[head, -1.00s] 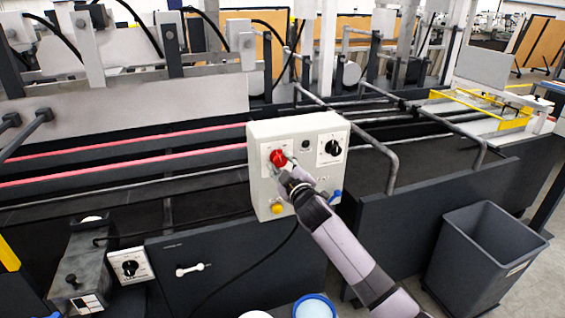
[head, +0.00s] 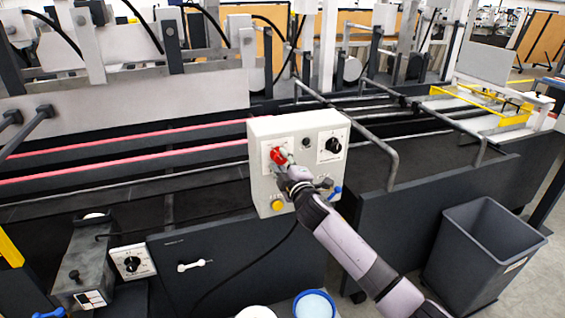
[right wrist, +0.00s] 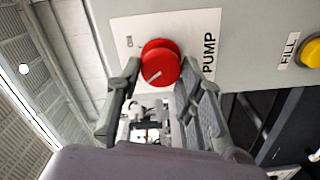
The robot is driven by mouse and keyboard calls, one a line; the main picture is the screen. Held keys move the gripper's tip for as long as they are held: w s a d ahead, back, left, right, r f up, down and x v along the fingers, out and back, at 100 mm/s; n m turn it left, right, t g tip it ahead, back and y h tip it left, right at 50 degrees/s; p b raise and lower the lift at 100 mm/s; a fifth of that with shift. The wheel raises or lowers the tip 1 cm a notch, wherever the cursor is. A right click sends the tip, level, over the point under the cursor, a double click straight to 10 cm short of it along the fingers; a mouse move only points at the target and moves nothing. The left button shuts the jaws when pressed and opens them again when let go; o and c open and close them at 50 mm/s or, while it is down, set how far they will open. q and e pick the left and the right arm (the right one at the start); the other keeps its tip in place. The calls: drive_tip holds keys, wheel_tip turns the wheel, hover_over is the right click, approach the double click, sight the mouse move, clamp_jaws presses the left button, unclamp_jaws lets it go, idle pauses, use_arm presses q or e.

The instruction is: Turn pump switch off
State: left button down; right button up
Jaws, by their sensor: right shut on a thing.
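The pump switch is a round red knob (head: 279,155) on the front of the light grey control box, in the head view. In the right wrist view the red knob (right wrist: 160,62) sits beside the printed word PUMP, and its white pointer line slants toward the picture's lower left. A small label beside it is too small to read. My right gripper (head: 287,168) is at the knob, its two fingers (right wrist: 160,88) on either side of it, shut on it. The fingers hide part of the knob in the head view. My left gripper is not in view.
The control box (head: 263,190) also carries a black dial (head: 333,146), a yellow button (head: 277,205) marked FILL in the wrist view, and a blue handle (head: 336,193). Bent metal rails (head: 392,165) stand right of the box. A grey bin (head: 470,265) stands lower right.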

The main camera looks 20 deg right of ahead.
drive_tip(key=o, duration=1.1)
drive_tip(key=shift+o, duration=0.2)
drive_tip(key=s, duration=1.2)
drive_tip(key=shift+d, duration=0.2)
drive_tip(key=shift+f, duration=0.1)
